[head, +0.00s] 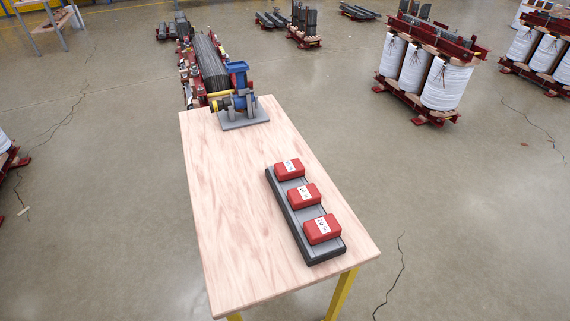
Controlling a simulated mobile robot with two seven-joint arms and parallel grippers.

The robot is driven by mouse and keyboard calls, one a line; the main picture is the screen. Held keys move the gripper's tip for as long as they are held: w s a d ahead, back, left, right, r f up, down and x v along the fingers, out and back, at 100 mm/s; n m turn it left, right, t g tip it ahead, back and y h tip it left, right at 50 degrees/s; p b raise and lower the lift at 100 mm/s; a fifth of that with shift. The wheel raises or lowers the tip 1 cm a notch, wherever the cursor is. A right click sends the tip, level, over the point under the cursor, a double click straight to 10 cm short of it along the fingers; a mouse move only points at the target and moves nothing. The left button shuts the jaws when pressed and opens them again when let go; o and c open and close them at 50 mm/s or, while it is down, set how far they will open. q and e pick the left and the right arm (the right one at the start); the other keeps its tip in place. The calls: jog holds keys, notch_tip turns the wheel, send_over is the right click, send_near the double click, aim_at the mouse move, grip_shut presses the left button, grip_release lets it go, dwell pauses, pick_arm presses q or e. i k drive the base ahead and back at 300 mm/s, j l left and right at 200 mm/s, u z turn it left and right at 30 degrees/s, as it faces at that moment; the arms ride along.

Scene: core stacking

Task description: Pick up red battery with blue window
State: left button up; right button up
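Three red batteries stand in a row on a dark grey tray on the table: a far one (290,169), a middle one (304,195) and a near one (322,229). Each has a white label with small dark marks on top. The marks are too small to read, and I cannot make out a blue window on any of them. The tray (292,220) lies lengthwise near the table's right edge. Neither of my grippers is in view.
The wooden table (230,220) is clear on its left and front. A blue and grey machine with a yellow part (238,100) stands on a grey plate at its far end. White-wound transformers (425,70) and dark cores on red frames (206,65) stand on the floor beyond.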

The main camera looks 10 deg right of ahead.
aim_at(293, 169)
jog(key=l, duration=0.55)
jog(key=i+l, duration=0.15)
jog(key=l, duration=0.35)
jog(key=l+z, duration=0.1)
jog(key=l, duration=0.45)
